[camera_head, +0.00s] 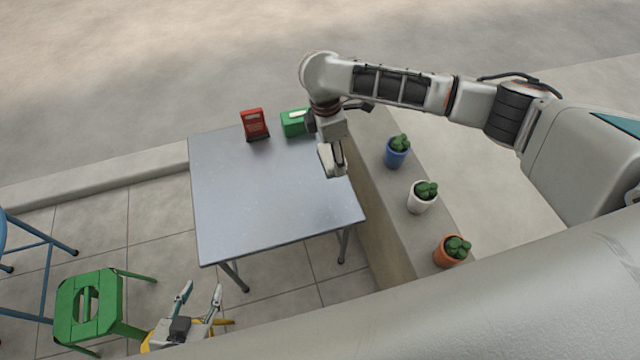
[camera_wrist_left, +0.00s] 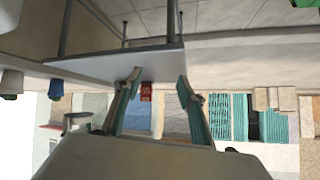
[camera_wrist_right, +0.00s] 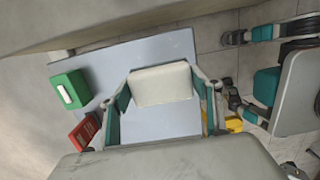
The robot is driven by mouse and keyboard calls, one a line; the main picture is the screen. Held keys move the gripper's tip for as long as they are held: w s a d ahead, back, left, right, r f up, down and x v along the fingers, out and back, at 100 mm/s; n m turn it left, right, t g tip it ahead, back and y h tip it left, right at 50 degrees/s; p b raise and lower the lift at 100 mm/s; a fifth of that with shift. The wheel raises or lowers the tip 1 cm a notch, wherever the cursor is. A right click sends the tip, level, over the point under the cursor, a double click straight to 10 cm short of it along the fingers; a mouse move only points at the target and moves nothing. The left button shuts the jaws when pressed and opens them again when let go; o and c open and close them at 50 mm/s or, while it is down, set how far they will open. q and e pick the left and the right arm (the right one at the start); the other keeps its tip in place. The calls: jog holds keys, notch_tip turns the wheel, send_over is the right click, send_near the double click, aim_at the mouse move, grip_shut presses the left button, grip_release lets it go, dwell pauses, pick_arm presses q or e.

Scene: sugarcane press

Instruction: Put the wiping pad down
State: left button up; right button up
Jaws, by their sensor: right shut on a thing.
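The wiping pad is a pale cream block (camera_head: 325,160), held near the right edge of the grey metal table (camera_head: 240,210). My right gripper (camera_head: 334,162) points down and is shut on it. In the right wrist view the pad (camera_wrist_right: 160,86) sits between the two fingers, with the tabletop (camera_wrist_right: 165,50) behind it. I cannot tell whether the pad touches the table. My left gripper (camera_head: 202,290) is low, in front of the table, with its fingers apart and empty. The left wrist view shows its open fingers (camera_wrist_left: 160,77) too.
A red box-like item (camera_head: 255,124) and a green box (camera_head: 295,122) stand at the table's back edge. Blue (camera_head: 397,157), white (camera_head: 421,202) and orange (camera_head: 450,254) plant pots line the ledge at right. A green stool (camera_head: 88,305) stands at lower left. The table's middle is clear.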

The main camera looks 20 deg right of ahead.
notch_tip(320, 180, down, 8)
jog(key=b, duration=0.5)
send_over(332, 195)
jog(key=f, duration=0.4)
jog(key=shift+s+a+f, duration=0.2)
jog(key=shift+f, duration=0.2)
jog(key=shift+w+f, duration=0.1)
jog(key=shift+f, duration=0.15)
notch_tip(332, 195, down, 4)
jog(key=shift+f+b, duration=0.15)
jog(key=shift+b, duration=0.85)
jog(key=shift+f, duration=0.1)
jog(key=shift+r, duration=0.3)
pick_arm(q)
jog(key=shift+w+d+f, duration=0.5)
jog(key=shift+w+f, duration=0.2)
jog(key=shift+w, duration=0.15)
pick_arm(e)
jog(key=shift+f, duration=0.15)
